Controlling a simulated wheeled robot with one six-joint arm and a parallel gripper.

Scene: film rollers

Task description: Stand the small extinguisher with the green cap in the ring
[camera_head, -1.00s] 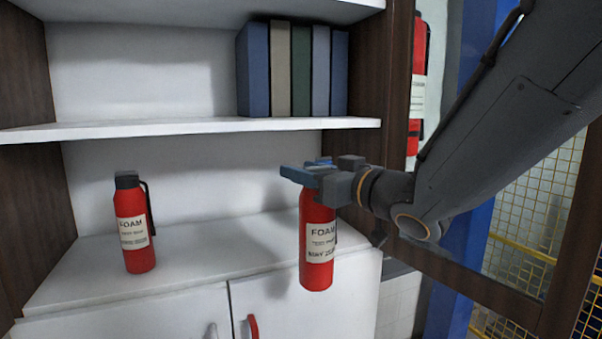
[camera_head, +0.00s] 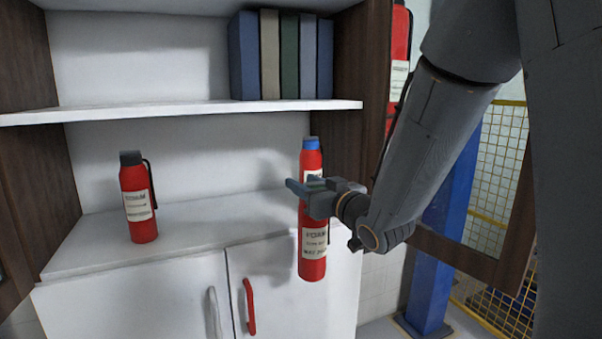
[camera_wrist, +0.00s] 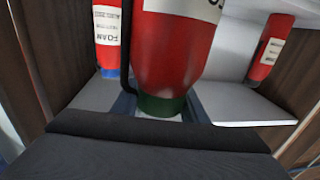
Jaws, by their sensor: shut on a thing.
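My gripper (camera_head: 313,188) is shut on the small red extinguisher (camera_head: 313,252), which hangs upright below the fingers, in front of the cupboard's edge. Its green cap (camera_wrist: 161,106) shows between the fingers in the wrist view; my gripper hides it in the head view. A blue-capped extinguisher (camera_head: 312,160) stands behind my gripper and is partly covered by it. It also shows at the left of the wrist view (camera_wrist: 108,40). A black-capped extinguisher (camera_head: 138,200) stands on the counter at the left. I cannot make out a ring in either view.
The white counter (camera_head: 225,215) is bare between the extinguishers. A shelf (camera_head: 190,111) with several binders (camera_head: 290,55) is above. A red handle (camera_head: 250,307) and a grey one stick out from the doors below. Another red extinguisher (camera_head: 399,40) is at the right, beyond the wooden side.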

